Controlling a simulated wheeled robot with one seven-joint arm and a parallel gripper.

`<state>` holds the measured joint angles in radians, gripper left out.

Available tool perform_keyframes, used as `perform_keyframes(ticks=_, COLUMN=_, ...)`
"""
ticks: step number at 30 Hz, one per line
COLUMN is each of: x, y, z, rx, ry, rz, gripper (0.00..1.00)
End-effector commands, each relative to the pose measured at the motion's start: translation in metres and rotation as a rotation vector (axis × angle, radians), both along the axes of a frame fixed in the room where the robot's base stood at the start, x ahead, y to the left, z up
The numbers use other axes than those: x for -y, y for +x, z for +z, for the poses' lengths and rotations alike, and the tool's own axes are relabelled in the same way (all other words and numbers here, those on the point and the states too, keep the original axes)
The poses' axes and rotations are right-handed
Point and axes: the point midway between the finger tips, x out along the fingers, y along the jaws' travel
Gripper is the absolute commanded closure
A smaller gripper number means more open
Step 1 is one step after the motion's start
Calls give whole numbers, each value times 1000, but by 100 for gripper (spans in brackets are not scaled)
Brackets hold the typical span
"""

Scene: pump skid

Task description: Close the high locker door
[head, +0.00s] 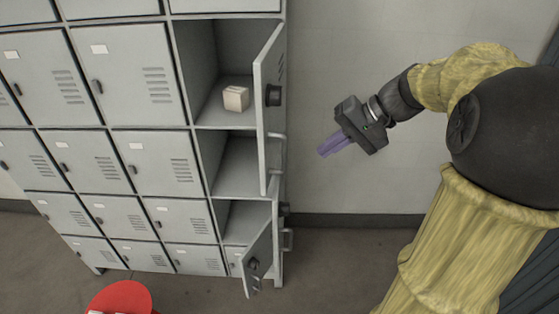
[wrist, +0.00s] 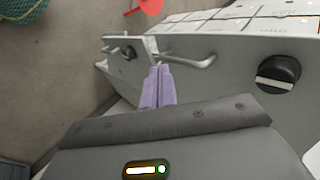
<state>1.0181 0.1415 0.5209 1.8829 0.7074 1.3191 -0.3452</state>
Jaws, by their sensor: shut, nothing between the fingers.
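The high locker door (head: 269,100) is the upper grey door. It stands open, swung out toward the viewer on the right side of its compartment. It has a black knob and a light bar handle (head: 276,152). In the wrist view the door (wrist: 235,62) fills the right, with its handle (wrist: 188,58) and black knob (wrist: 278,74). My gripper (head: 326,150) is right of the door, apart from it in the head view, with purple fingers together and empty. In the wrist view the gripper fingertips (wrist: 159,68) overlap the handle area; I cannot tell whether they touch.
A lower door (head: 259,258) also stands open. It shows in the wrist view too (wrist: 128,66). A small box (head: 236,98) sits in the upper compartment. A red round object (head: 120,297) is at the front left. The wall side right of the lockers is clear.

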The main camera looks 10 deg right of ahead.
Motion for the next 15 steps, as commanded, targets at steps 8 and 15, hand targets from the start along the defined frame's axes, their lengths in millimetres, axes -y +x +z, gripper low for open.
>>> perform_keyframes(ticks=8, x=7, y=2, z=19, rx=41, ry=58, rz=6, gripper=100)
perform_keyframes(ticks=15, x=6, y=2, z=17, rx=40, ry=56, rz=5, gripper=100)
